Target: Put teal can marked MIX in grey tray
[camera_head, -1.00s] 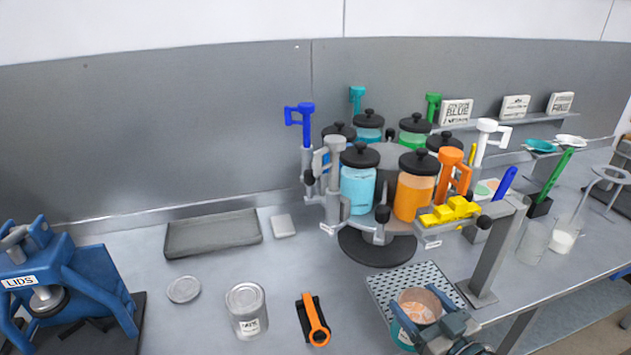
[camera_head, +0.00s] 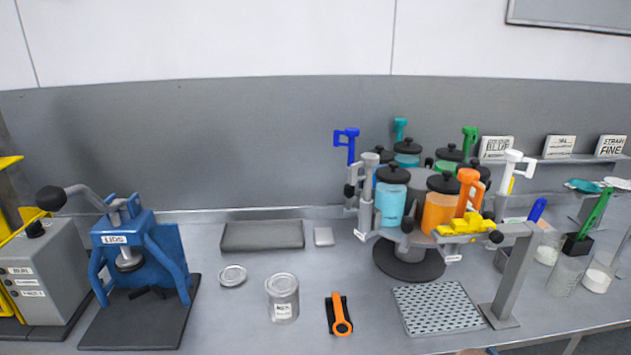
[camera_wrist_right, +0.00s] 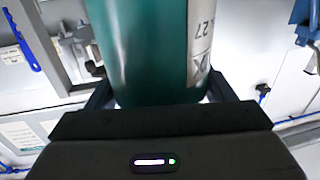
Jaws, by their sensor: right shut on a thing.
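My right gripper (camera_wrist_right: 160,92) is shut on a teal can (camera_wrist_right: 140,50) in the right wrist view. The can's pale label shows part of its print, with an X and 27; the rest is turned away. In the head view only a sliver of the can's brownish top (camera_head: 468,352) shows at the bottom edge, in front of the bench. The shallow grey tray (camera_head: 262,248) lies empty at the back of the bench, left of the agitator carousel, apart from the can. My left gripper is not in view.
A blue lid press (camera_head: 135,245) stands left. A silver can (camera_head: 282,300), a loose lid (camera_head: 232,275) and an orange-handled tool (camera_head: 340,315) lie in front of the tray. The carousel (camera_head: 405,265) and a perforated plate (camera_head: 438,307) are right.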

